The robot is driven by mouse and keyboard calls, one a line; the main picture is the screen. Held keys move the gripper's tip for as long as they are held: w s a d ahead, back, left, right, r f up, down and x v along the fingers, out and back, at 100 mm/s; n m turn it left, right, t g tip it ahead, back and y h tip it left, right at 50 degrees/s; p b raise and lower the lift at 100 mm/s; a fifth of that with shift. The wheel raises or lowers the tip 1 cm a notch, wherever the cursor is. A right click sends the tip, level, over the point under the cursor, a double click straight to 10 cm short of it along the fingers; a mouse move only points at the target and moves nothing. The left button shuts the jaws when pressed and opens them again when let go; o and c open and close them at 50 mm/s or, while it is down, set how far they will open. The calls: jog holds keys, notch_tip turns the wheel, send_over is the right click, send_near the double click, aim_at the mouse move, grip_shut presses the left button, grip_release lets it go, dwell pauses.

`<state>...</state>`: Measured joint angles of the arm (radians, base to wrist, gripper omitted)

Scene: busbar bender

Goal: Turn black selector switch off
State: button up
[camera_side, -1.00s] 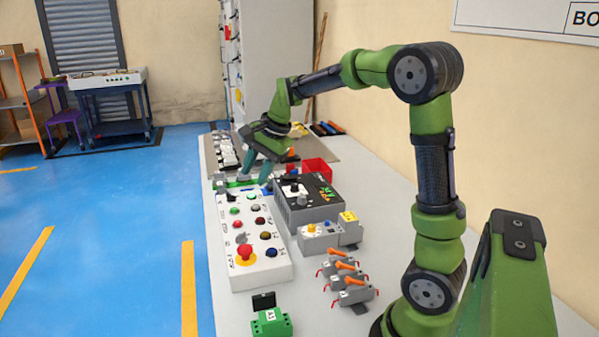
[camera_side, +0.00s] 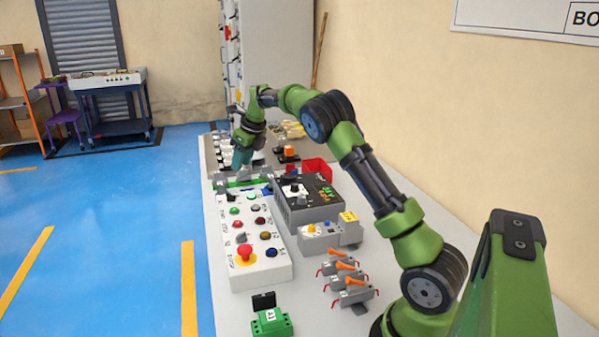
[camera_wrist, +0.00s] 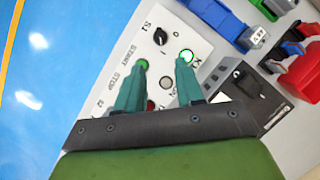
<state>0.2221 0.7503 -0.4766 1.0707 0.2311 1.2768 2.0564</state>
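The black selector switch (camera_wrist: 160,36) sits near the top of a white control panel (camera_wrist: 125,62) in the wrist view, under the marking S1. The panel also shows in the side view (camera_side: 245,281), where the black switch is small and hard to make out. My gripper (camera_wrist: 162,66) is open and empty, its two teal fingers apart just below the switch in the wrist view. In the side view my gripper (camera_side: 240,166) points down above the far end of the panel. A green lamp (camera_wrist: 186,55) beside the right fingertip looks lit.
A green button (camera_wrist: 143,64) is partly behind the left finger. A grey box with a black top (camera_side: 305,188) and a red bin (camera_side: 318,166) stand to the right. A red emergency button (camera_side: 245,253) is at the near end of the panel.

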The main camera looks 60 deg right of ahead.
aim_at(233, 195)
jog(key=x, duration=1.2)
jog(key=shift+w+f, duration=0.15)
jog(key=shift+f, duration=0.05)
grip_shut()
